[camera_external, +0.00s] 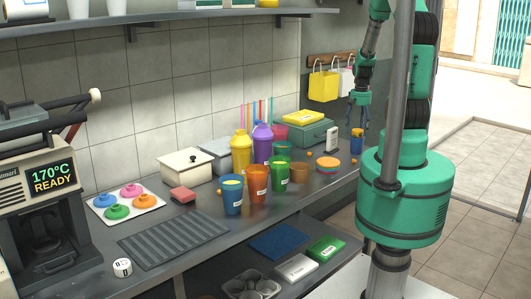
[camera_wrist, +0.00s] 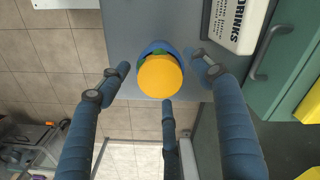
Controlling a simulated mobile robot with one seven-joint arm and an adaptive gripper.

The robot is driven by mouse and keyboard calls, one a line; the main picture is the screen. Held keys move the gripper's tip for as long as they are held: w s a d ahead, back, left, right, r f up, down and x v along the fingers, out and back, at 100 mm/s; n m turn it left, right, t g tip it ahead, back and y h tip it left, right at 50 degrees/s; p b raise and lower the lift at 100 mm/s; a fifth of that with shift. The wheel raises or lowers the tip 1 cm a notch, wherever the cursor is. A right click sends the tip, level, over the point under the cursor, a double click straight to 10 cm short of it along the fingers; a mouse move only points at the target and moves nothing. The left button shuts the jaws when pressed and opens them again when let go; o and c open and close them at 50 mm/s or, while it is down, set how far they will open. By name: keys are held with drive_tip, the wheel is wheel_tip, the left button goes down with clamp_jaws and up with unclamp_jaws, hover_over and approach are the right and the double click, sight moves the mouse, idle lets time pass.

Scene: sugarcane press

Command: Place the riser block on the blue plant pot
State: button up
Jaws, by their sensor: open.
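A small blue pot (camera_external: 356,147) stands at the right end of the counter. In the wrist view, a round yellow piece (camera_wrist: 160,77) covers most of this blue pot (camera_wrist: 148,49), with bits of green showing at its edge. My gripper (camera_external: 360,99) hangs above the pot, pointing down, apart from it. In the wrist view my gripper (camera_wrist: 164,76) is open, with three fingers spread around the pot and nothing held. A reddish block (camera_external: 183,194) lies on the counter at left. I cannot tell for sure which thing is the riser block.
A green box (camera_external: 306,132) stands left of the pot. A white case marked DRINKS (camera_wrist: 237,22) is close beside it. Several coloured cups, including an orange one (camera_external: 258,187), and two shakers fill the mid-counter. A striped round stack (camera_external: 328,165) sits near the front edge.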

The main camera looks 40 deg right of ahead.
sight(358, 130)
drive_tip(key=shift+r, duration=0.15)
wheel_tip(358, 130, up, 12)
drive_tip(key=p, duration=0.2)
idle(0.5)
idle(0.5)
